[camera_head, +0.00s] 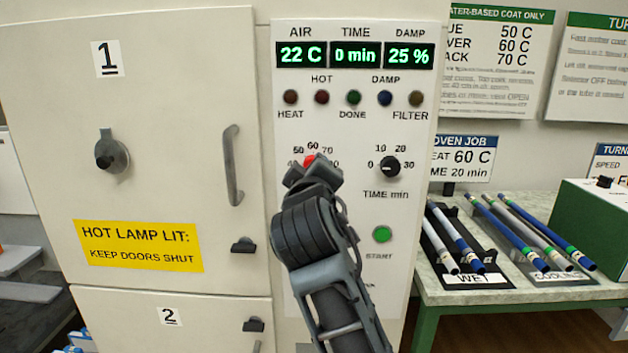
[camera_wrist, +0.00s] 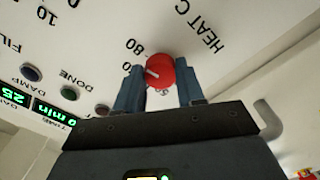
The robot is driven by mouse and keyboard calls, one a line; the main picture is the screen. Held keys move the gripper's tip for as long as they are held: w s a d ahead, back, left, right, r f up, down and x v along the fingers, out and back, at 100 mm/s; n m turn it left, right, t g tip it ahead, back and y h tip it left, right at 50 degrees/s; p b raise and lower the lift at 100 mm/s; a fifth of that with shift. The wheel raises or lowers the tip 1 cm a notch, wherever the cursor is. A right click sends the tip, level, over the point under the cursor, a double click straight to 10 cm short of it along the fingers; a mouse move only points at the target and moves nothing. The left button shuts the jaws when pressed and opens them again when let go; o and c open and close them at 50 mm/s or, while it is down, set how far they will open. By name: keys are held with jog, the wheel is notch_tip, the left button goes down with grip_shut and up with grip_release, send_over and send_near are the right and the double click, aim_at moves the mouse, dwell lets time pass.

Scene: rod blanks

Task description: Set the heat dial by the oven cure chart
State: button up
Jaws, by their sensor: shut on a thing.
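The red heat dial (camera_head: 309,160) is on the oven's white panel, mostly hidden by my gripper (camera_head: 312,172) in the head view. In the wrist view my gripper (camera_wrist: 160,84) is shut on the red dial (camera_wrist: 162,66), one finger on each side. The dial's white mark points left in that view, towards a label ending in 0, its first digit hidden. The 80 label lies just above that. The coat chart (camera_head: 500,55) reads 50 C, 60 C and 70 C, with its left edge hidden. The oven job card (camera_head: 463,158) reads 60 C and 20 min.
The displays (camera_head: 355,54) read 22 C, 0 min and 25 %. The time dial (camera_head: 390,166) and green start button (camera_head: 381,234) are right of my gripper. The oven door handle (camera_head: 233,165) sticks out to its left. Rods lie on the side table (camera_head: 512,205).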

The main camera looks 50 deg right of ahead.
jog(key=shift+f+m+b, duration=0.2)
jog(key=shift+m+b, duration=0.1)
jog(key=shift+m, duration=0.4)
jog(key=o, duration=1)
jog(key=shift+r, duration=0.1)
jog(key=shift+o, duration=0.2)
jog(key=shift+a, duration=0.1)
jog(key=b+v, duration=0.1)
jog(key=v, duration=0.6)
jog(key=shift+s+a, duration=0.25)
